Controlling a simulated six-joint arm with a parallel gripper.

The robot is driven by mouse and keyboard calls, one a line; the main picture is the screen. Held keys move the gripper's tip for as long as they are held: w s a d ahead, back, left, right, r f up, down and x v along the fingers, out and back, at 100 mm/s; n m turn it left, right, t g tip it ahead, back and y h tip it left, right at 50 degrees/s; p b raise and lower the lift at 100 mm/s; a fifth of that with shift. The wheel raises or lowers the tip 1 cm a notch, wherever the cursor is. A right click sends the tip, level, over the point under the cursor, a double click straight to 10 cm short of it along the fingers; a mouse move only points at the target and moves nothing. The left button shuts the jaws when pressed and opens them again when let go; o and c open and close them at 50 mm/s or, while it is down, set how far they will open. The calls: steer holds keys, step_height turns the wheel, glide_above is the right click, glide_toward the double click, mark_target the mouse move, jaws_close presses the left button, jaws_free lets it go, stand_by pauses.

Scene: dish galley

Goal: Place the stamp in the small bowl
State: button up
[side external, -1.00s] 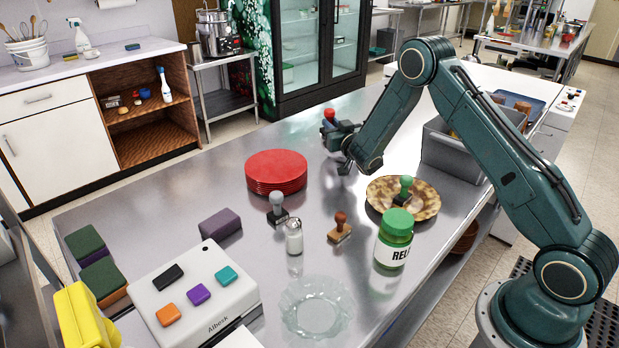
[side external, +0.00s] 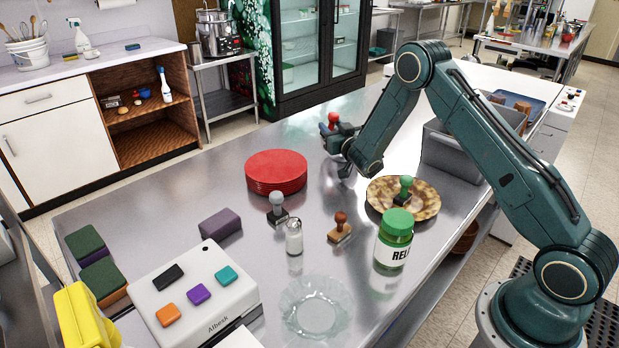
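My gripper (side external: 335,133) is above the far part of the steel table, behind and right of the red plates. A small red knob (side external: 333,118) shows at its fingers; whether it is a held stamp is too small to tell. A grey-handled stamp (side external: 277,203) and a brown wooden-handled stamp (side external: 340,227) stand on the table. A green-handled stamp (side external: 404,188) stands on the brown patterned dish (side external: 428,203). A clear scalloped glass bowl (side external: 345,312) sits near the front edge and looks empty. My gripper is apart from both dishes.
A stack of red plates (side external: 276,168), a salt shaker (side external: 294,238), a green-lidded jar (side external: 393,240) and a white button box (side external: 195,290) stand on the table. A purple block (side external: 220,224) and green-topped sponges (side external: 90,260) lie left. A grey bin (side external: 450,155) is at right.

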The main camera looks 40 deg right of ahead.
steer(key=shift+v, duration=2.35)
step_height(320, 180, up, 7)
stand_by(0.3)
steer(key=shift+r, duration=0.1)
steer(key=s+a+r+m+g+y, duration=0.1)
steer(key=s+a+r+g, duration=0.15)
steer(key=s+r, duration=0.3)
steer(key=s+a+r+m+g, duration=0.1)
steer(key=s+a+r+g, duration=0.1)
steer(key=s+r+g, duration=0.3)
steer(key=s+a+n+g+y, duration=0.1)
steer(key=s+a, duration=0.3)
steer(key=s, duration=0.5)
steer(key=s+a+n+g+y, duration=0.1)
steer(key=s+a+n+y, duration=0.2)
steer(key=s, duration=0.7)
steer(key=s+a+f+n+g+y, duration=0.1)
steer(key=s+a+n+g+y, duration=0.1)
steer(key=s+a, duration=0.4)
steer(key=s, duration=0.3)
steer(key=shift+s+n, duration=0.25)
steer(key=shift+n, duration=0.05)
